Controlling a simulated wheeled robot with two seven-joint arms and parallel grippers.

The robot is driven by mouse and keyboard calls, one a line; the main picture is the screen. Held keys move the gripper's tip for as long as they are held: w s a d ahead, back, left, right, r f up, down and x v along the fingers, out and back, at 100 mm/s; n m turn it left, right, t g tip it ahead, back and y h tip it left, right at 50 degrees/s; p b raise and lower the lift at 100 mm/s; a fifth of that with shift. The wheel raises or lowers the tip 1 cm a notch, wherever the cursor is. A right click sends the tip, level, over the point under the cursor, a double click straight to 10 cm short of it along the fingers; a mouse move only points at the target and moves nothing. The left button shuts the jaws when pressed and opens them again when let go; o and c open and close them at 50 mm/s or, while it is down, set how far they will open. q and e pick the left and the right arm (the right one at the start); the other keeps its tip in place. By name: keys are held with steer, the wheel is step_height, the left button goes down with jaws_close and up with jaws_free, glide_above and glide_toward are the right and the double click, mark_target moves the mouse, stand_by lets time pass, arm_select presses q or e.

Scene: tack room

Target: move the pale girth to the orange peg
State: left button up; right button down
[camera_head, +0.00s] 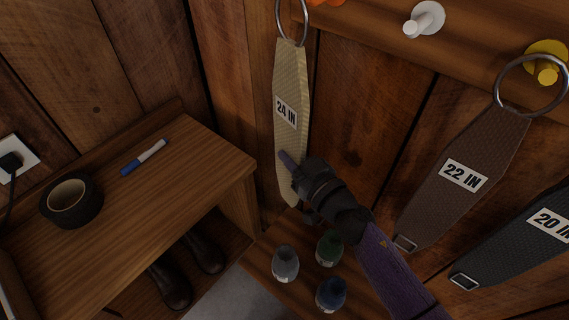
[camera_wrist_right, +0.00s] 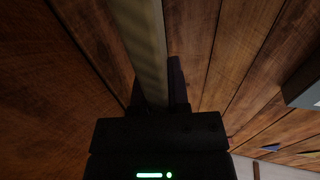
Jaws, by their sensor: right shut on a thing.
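The pale girth (camera_head: 289,80), labelled 24 IN, hangs upright along the wooden wall. Its metal ring (camera_head: 304,38) is at the top edge of the head view, and what holds the ring there is out of frame. My right gripper (camera_head: 288,165) is shut on the lower part of the girth. In the right wrist view the pale strap (camera_wrist_right: 143,45) runs between the fingers (camera_wrist_right: 158,92). A sliver of the orange peg (camera_head: 325,2) shows at the top edge, just right of the ring. My left gripper is not in view.
A bare white peg (camera_head: 425,19) and a yellow peg (camera_head: 546,62) are on the rail. A brown 22 IN girth (camera_head: 470,150) hangs at the yellow peg; a dark 20 IN girth (camera_head: 520,240) is right. Several bottles (camera_head: 285,264) stand below my gripper. A bench (camera_head: 200,165) holds tape and a marker.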

steer(key=w+d+f+b, duration=0.1)
steer(key=w+d+b, duration=0.2)
steer(key=w, duration=0.2)
steer(key=shift+w+d, duration=0.15)
steer(key=shift+d, duration=0.25)
steer(key=shift+f, duration=0.1)
stand_by(0.5)
steer(key=c, duration=0.5)
jaws_free()
steer(key=p+v, duration=0.2)
steer(key=v, duration=0.8)
steer(key=shift+f+p, duration=0.1)
steer(key=shift+p, duration=0.25)
